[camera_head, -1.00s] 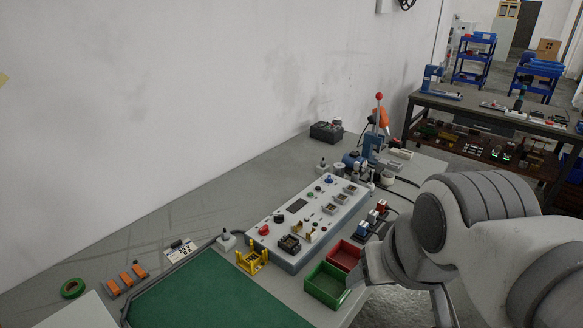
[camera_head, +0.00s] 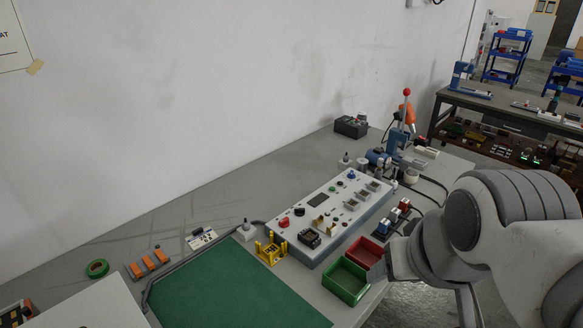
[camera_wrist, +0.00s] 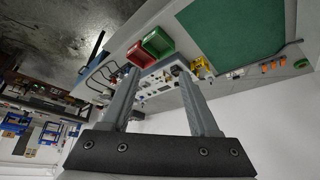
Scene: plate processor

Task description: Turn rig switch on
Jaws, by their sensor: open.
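A grey-white control rig panel (camera_head: 333,215) with knobs, buttons and small sockets lies on the grey table in the head view. Two small boxes with a dark upright lever stand near it: one lever switch (camera_head: 246,230) by the green mat's corner, another lever switch (camera_head: 345,160) behind the panel. I cannot tell which is the rig switch, or its position. The panel shows upside down, partly hidden, in the wrist view (camera_wrist: 152,88). My gripper (camera_wrist: 158,70) is open and empty, apart from the panel; its fingers are not clear in the head view.
A green bin (camera_head: 345,282) and a red bin (camera_head: 366,252) stand at the table's front edge near my arm. A yellow holder (camera_head: 271,251) stands beside the panel. A press with a red-knobbed lever (camera_head: 406,110) is behind. The green mat (camera_head: 225,295) is bare.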

